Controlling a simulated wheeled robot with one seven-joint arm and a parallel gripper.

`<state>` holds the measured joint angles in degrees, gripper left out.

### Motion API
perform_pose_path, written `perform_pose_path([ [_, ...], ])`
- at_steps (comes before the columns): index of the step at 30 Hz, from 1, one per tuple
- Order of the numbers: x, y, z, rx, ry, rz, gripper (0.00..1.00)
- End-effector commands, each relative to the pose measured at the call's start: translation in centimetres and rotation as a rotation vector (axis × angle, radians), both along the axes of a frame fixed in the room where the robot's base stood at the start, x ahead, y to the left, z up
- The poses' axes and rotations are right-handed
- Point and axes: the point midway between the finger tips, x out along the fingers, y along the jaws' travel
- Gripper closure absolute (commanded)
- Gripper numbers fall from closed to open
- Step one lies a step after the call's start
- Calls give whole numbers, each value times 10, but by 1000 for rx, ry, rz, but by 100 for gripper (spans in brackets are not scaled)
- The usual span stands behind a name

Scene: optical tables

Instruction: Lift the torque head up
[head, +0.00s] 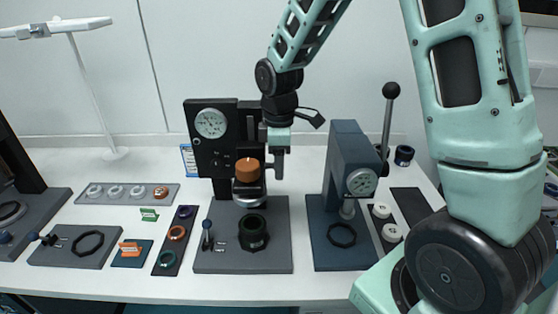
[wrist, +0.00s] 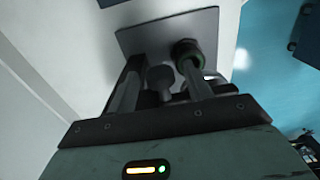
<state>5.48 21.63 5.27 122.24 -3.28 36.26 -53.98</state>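The torque head, with an orange-brown cap (head: 248,169) over a grey lower part (head: 249,196), sits on the front of a black stand with a round dial (head: 210,123). It is above a black ring socket (head: 253,233) on the stand's grey base. My gripper (head: 278,167) points down just right of the cap. In the wrist view, the two fingers of my gripper (wrist: 160,82) are apart. A dark rounded knob (wrist: 160,76) shows between them with gaps at its sides; I cannot tell which part it is. The base (wrist: 140,40) and socket (wrist: 187,49) show beyond.
A blue-grey press (head: 349,165) with a long lever (head: 388,115) stands close on the right. A small lever (head: 207,236) rises from the stand's base. Ring trays (head: 174,243) and a grey fixture plate (head: 75,246) lie left. Clear table shows along the front edge.

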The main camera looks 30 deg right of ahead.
Motion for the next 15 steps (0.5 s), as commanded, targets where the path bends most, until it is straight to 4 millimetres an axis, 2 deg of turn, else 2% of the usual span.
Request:
perform_pose_path([
  [5,0,0,2,-1,-1,0,49],
  [8,1,0,12,-1,-4,-1,49],
  [11,1,0,28,0,-7,-1,49],
  [15,1,0,60,-1,-9,0,49],
])
